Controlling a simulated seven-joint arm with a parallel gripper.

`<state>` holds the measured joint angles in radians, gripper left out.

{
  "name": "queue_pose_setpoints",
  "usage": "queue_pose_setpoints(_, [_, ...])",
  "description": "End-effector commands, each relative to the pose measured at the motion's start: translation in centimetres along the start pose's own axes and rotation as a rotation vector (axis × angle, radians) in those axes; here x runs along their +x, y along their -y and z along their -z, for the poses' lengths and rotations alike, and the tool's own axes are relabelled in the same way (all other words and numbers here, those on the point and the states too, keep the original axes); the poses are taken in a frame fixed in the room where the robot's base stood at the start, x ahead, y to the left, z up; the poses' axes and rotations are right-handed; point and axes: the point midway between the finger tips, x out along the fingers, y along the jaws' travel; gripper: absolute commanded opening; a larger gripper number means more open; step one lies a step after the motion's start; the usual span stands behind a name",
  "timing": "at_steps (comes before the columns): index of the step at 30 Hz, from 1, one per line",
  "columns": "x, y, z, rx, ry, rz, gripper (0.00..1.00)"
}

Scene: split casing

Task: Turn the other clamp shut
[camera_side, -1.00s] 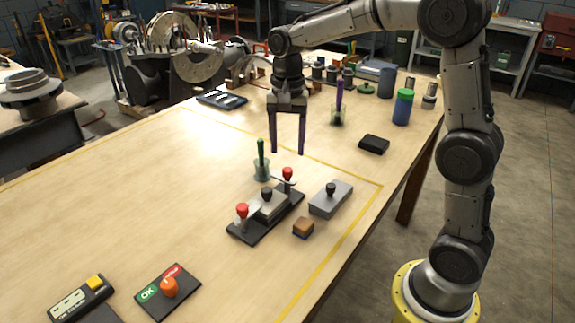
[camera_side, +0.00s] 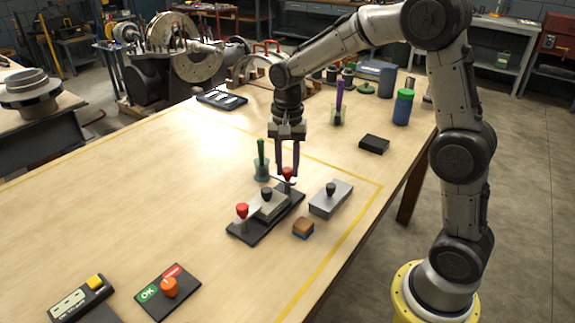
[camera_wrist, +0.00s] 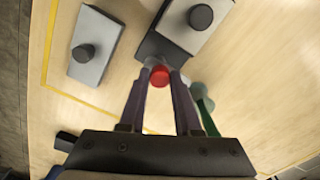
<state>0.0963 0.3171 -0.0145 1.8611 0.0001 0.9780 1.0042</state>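The black base plate (camera_side: 245,238) lies on the table with a grey casing part (camera_side: 270,208) with a black knob on it. A clamp with a red knob (camera_side: 242,211) is at its near end, its bar pointing toward the casing. The other clamp's red knob (camera_side: 287,173) is at the far end; its bar is mostly hidden now. My gripper (camera_side: 287,172) points down there, its fingers drawn in on both sides of this knob. In the wrist view the red knob (camera_wrist: 159,76) sits between the fingertips, which appear to touch it.
A grey block with a black knob (camera_side: 330,199) and a small brown block (camera_side: 303,228) are to the right. A green-handled tool in a holder (camera_side: 262,170) stands close on the left. An orange button panel (camera_side: 168,288) is at the front; the table left of the plate is clear.

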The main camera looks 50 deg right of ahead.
Motion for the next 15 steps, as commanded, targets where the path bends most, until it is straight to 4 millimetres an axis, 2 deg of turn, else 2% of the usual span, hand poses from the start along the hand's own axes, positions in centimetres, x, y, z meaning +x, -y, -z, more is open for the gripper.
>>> queue_pose_setpoints(1, [-0.02,0.00,0.00,0.000,0.000,0.000,0.15])
queue_pose_setpoints(3, [-0.03,0.00,0.00,0.000,0.000,0.000,0.03])
queue_pose_setpoints(4, [-0.03,0.00,0.00,0.000,0.000,0.000,0.00])
queue_pose_setpoints(15, [-0.05,-0.01,0.00,-0.023,0.000,0.000,0.00])
